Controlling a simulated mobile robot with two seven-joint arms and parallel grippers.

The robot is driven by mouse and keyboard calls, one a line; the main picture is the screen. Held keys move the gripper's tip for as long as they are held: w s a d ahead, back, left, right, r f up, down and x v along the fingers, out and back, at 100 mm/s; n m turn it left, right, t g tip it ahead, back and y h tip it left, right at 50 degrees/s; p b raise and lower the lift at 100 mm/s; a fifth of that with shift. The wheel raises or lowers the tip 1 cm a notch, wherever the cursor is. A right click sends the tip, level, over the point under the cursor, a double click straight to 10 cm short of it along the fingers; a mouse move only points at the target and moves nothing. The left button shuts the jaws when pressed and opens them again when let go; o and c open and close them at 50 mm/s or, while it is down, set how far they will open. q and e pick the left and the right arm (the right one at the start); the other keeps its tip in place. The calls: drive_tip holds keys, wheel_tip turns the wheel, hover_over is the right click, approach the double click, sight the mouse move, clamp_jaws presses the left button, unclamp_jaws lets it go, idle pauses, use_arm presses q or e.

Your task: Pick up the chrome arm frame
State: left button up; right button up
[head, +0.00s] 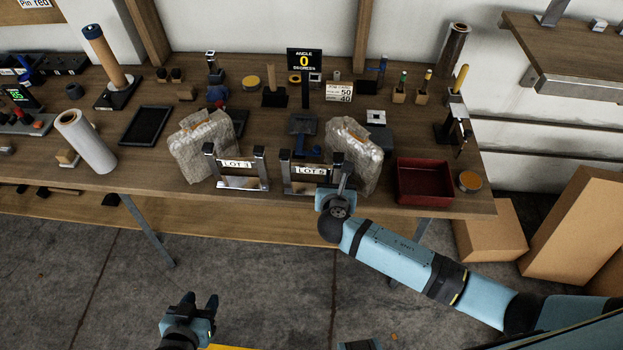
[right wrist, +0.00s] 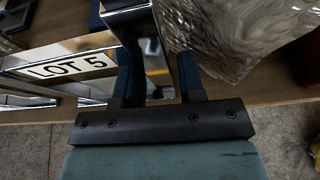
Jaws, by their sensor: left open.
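Two chrome arm frames stand near the table's front edge in the head view. The left chrome arm frame (head: 242,183) carries a LOT 3 label, the right chrome arm frame (head: 303,187) a LOT 5 label. My right gripper (head: 343,182) is at the right upright of the LOT 5 frame. In the right wrist view, the fingers of my right gripper (right wrist: 158,85) lie against both sides of that chrome upright, with the LOT 5 frame (right wrist: 75,66) reaching off to the left. My left gripper (head: 203,304) is open and empty, low over the floor.
Plastic-wrapped pads stand behind the frames, one left (head: 200,145) and one right (head: 355,150). A red tray (head: 424,182) and an orange-topped tin (head: 469,181) are to the right. A white roll (head: 86,143) is on the left. Cardboard boxes (head: 573,228) stand on the floor at right.

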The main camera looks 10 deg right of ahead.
drive_tip(key=shift+x, duration=0.8)
clamp_jaws()
drive_tip(key=shift+r, duration=0.15)
wheel_tip(320, 180, up, 20)
drive_tip(key=p, duration=0.1)
